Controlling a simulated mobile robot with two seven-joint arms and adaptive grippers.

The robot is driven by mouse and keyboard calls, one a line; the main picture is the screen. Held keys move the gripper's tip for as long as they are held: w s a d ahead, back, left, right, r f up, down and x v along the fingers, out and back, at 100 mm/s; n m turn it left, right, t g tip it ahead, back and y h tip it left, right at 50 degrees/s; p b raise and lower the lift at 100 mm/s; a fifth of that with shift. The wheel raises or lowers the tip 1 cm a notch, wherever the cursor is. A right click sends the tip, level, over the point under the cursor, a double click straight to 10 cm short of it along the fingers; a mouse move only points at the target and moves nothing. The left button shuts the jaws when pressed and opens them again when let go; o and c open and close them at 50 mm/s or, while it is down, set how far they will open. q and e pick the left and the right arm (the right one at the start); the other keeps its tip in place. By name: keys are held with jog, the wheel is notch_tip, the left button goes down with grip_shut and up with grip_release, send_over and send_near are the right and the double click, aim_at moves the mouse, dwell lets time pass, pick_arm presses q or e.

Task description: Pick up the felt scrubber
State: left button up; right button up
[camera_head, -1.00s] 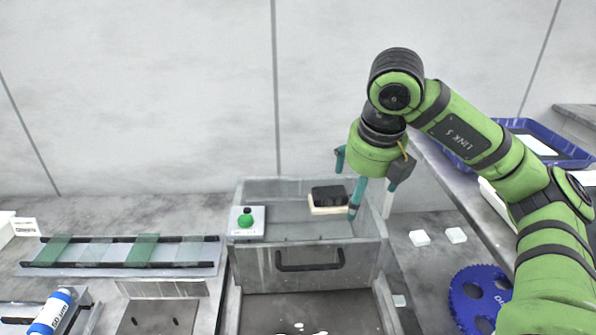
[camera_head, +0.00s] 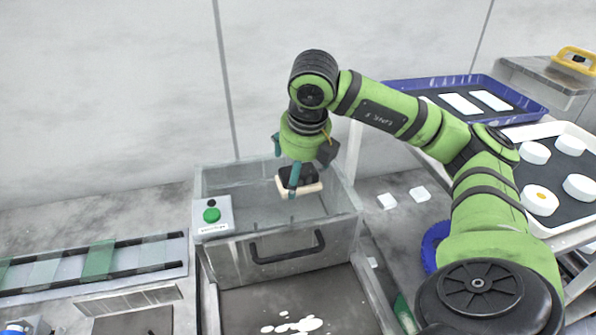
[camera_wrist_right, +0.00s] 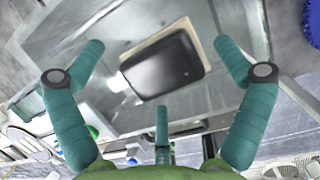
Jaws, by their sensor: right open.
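The felt scrubber (camera_head: 311,186), a black block on a cream felt base, lies in the grey metal bin (camera_head: 222,259), towards its right back part. In the right wrist view the scrubber (camera_wrist_right: 165,65) shows its dark top, with the cream edge along the far and right sides. My right gripper (camera_head: 299,166) is above the scrubber with its teal fingers pointing down. In the wrist view the fingers are spread around the scrubber with gaps, and nothing is held. One finger covers part of the scrubber in the head view. My left gripper is not in view.
A green button box (camera_head: 212,216) sits at the bin's left front corner. The bin walls surround the scrubber. A blue tray (camera_head: 400,86) and a white tray (camera_head: 549,229) with white pucks stand at right. White blocks (camera_head: 387,201) lie right of the bin.

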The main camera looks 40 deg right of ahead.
jog(key=shift+s, duration=0.1)
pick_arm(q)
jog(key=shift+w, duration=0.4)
pick_arm(e)
jog(key=c, duration=1.5)
notch_tip(320, 180, up, 4)
jog(key=shift+r+b, duration=0.15)
jog(key=shift+b, duration=0.4)
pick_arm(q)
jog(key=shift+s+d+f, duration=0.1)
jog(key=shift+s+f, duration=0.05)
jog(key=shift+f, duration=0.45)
pick_arm(e)
jog(key=s+d+r, duration=0.2)
jog(key=s, duration=0.1)
jog(key=s+d+r, duration=0.2)
jog(key=s+d, duration=0.1)
jog(key=s+d+r, duration=0.2)
jog(key=s, duration=0.1)
jog(key=shift+d+r, duration=0.15)
jog(key=shift+r, duration=0.2)
